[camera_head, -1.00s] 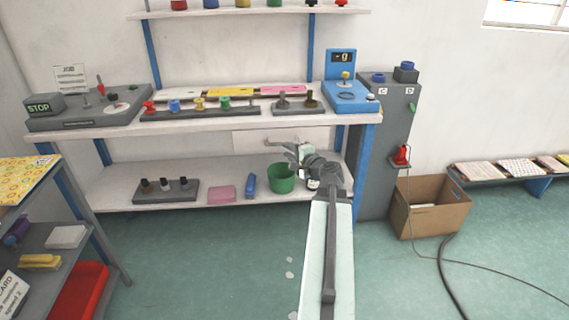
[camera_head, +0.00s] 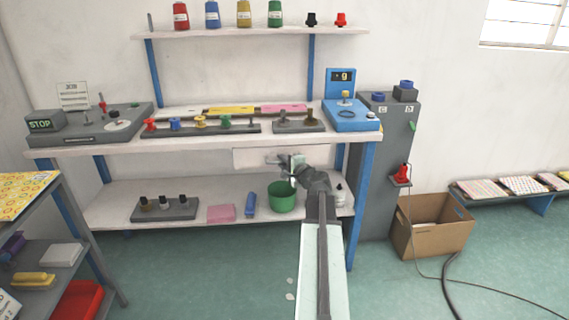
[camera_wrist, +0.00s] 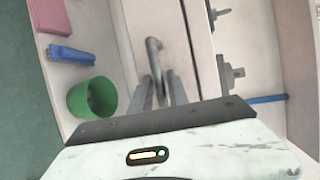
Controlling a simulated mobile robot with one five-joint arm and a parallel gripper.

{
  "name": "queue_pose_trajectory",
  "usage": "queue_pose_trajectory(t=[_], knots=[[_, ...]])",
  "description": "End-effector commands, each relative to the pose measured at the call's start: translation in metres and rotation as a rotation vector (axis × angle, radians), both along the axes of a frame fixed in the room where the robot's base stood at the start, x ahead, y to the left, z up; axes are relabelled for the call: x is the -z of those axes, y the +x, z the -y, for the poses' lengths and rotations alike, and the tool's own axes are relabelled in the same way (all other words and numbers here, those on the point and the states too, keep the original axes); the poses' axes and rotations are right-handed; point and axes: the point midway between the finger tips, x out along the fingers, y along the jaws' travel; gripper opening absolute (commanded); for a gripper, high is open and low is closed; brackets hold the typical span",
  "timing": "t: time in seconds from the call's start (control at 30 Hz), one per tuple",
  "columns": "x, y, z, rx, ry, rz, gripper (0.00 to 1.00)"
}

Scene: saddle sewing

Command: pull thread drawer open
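The thread drawer (camera_head: 250,158) is a pale, wide front under the worktop in the head view, and it looks closed. In the wrist view, the drawer front (camera_wrist: 190,40) stands upright in the picture, with a grey bar handle (camera_wrist: 153,50) on it. My gripper (camera_head: 294,163) is at the right part of the drawer front. In the wrist view, my gripper's two fingers (camera_wrist: 162,90) are apart, with the lower part of the handle between them. I cannot tell whether either finger touches it.
A green bin (camera_head: 282,198), a blue object (camera_head: 249,204) and a pink block (camera_head: 221,213) stand on the lower shelf below the drawer. The worktop (camera_head: 80,149) is above it. A grey cabinet (camera_head: 375,200) and a cardboard box (camera_head: 425,238) are to the right.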

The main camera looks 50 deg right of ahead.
Motion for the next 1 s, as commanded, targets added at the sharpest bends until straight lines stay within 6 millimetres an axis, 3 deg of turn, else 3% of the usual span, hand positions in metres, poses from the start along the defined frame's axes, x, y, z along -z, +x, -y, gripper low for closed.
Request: queue_pose_trajectory(t=[0.03,0.07,1.0], knots=[[0.0,-0.0002,0.0,0.0,0.0,0.0,0.07],[0.0,-0.0002,0.0,0.0,0.0,0.0,0.0],[0.0001,-0.0011,0.0008,0.0,0.0,-0.001,0.0]])
